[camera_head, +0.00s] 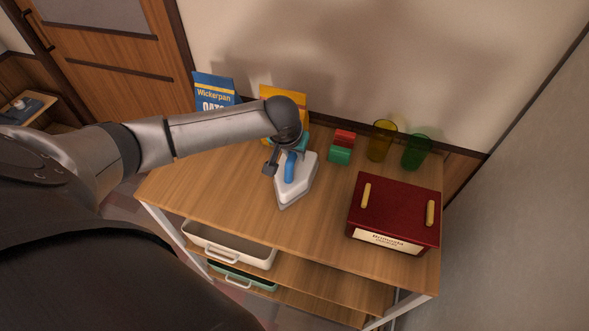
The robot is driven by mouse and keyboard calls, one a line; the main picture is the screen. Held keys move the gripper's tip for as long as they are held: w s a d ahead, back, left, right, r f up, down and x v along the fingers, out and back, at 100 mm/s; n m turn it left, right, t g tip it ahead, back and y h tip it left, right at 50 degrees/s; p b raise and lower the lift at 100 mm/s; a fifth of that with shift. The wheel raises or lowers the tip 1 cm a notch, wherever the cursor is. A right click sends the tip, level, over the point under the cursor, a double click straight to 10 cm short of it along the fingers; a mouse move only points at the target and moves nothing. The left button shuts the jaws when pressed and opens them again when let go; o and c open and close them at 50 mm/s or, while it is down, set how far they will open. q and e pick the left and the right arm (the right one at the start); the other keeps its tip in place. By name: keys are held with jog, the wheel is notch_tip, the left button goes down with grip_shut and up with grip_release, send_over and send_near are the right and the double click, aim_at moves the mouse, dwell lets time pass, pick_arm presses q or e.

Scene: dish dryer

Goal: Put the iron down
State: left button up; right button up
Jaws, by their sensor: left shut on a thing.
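The iron (297,182) is white with a blue handle and shows near the middle of the head view, over the wooden table (235,205). Its pointed end faces the front of the table. My left gripper (287,168) is shut on the iron at its handle. The arm partly covers the iron's back end. I cannot tell whether the iron's sole touches the tabletop or hangs just above it. My right gripper is not in view.
A dark red box (395,208) with two handles stands at the right. Yellow (381,140) and green (416,151) glasses, red and green blocks (341,148), and an oats box (213,92) stand along the back. The table's front left is clear. White (228,247) and green trays sit below.

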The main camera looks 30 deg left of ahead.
pick_arm(q)
grip_shut()
dwell(0.8)
jog(key=shift+w+r, duration=0.1)
